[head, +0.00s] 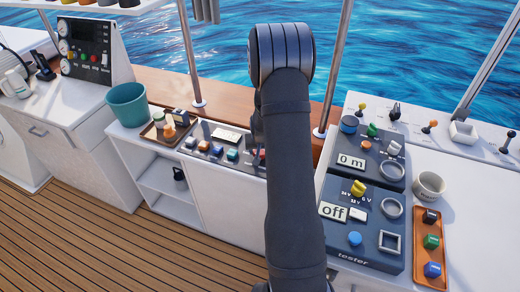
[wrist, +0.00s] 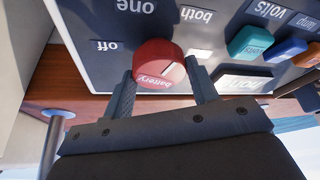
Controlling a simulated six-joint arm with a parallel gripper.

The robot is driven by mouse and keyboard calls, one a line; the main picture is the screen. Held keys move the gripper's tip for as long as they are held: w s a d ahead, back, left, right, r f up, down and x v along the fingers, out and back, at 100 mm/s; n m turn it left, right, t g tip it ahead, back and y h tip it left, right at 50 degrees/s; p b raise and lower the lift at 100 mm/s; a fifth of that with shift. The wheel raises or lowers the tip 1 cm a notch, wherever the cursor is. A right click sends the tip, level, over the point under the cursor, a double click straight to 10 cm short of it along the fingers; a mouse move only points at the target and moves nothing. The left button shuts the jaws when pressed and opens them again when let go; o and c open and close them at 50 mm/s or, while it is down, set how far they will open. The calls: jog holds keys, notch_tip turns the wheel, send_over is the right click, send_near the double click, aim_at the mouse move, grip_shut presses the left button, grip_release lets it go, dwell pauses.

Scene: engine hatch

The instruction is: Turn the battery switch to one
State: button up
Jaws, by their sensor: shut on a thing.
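The battery switch (wrist: 158,66) is a round red knob marked "battery" on a dark panel in the wrist view, where the writing appears upside down. The labels "off" (wrist: 104,46), "one" (wrist: 135,6) and "both" (wrist: 197,15) stand around it. A thin line shows on the knob's face, towards its right side; I cannot tell for sure which label it points to. My gripper (wrist: 160,72) is shut on the knob, with one finger on each side. In the head view my arm hides the gripper and most of the switch.
A teal knob (wrist: 250,42), a blue knob (wrist: 286,50) and a white display (wrist: 243,83) sit on the same panel beside the switch. In the head view, a tester panel (head: 338,247) is to the right, and a teal bucket (head: 126,104) and a tray (head: 155,136) to the left.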

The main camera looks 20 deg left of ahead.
jog(key=n+g+y, duration=0.1)
jog(key=n, duration=0.3)
jog(key=shift+d+n, duration=0.1)
jog(key=shift+n, duration=0.3)
jog(key=shift+w+d+n+g+y, duration=0.1)
jog(key=shift+n+g+y, duration=0.3)
jog(key=shift+n, duration=0.8)
jog(key=shift+w+n+g+y, duration=0.15)
jog(key=shift+n+g, duration=0.45)
jog(key=shift+n, duration=0.6)
jog(key=shift+s, duration=0.1)
jog(key=o, duration=1)
jog(key=shift+c, duration=0.2)
jog(key=v, duration=1.7)
jog(key=shift+d, duration=0.25)
